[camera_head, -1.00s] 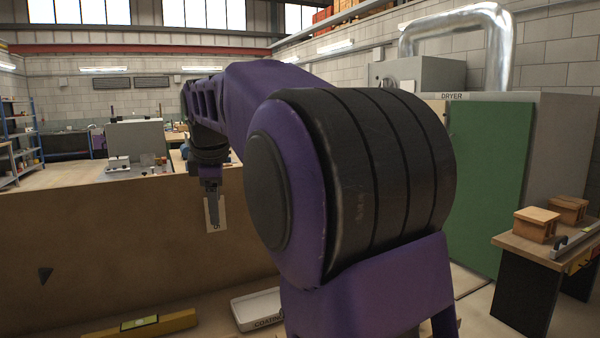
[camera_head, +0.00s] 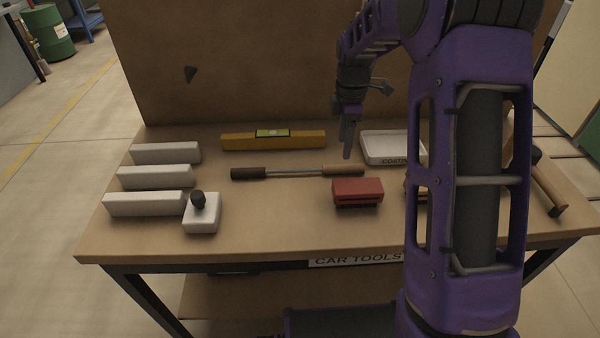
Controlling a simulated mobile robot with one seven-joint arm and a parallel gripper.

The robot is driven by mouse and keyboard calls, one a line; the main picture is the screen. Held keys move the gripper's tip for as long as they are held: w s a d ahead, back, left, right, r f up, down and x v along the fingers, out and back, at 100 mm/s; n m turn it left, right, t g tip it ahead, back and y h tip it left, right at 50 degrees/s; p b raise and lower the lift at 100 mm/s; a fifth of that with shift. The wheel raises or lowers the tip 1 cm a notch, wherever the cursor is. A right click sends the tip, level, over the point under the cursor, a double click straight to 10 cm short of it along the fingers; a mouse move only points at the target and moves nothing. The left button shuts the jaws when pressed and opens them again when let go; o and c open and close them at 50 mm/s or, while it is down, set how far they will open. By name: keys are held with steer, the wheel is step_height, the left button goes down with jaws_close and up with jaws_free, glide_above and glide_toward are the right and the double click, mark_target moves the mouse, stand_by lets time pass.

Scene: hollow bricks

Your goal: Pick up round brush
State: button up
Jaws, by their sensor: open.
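My gripper (camera_head: 347,145) hangs pointing down above the back half of the workbench, left of the white tray. It is open, with nothing visible between its fingers. No thing in view is clearly a round brush. A red block brush (camera_head: 357,187) with dark bristles lies at the middle front and looks rectangular. A long tool (camera_head: 300,173) with a dark end, a thin metal rod and a wooden end lies behind it. A small brown thing (camera_head: 411,187) is mostly hidden behind my arm, so I cannot tell what it is.
The bench (camera_head: 270,230) also holds several white blocks, one with a black knob (camera_head: 201,212), at the left. A yellow level (camera_head: 273,140) lies at the back, a white tray (camera_head: 385,147) beside my arm, a hammer (camera_head: 548,188) at the right. A brown panel (camera_head: 230,60) stands behind.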

mark_target(340, 165)
steer(key=f, duration=0.2)
steer(key=f+b, duration=0.1)
steer(key=f, duration=0.5)
steer(key=shift+a, duration=0.25)
steer(key=shift+r, duration=0.1)
jaws_close()
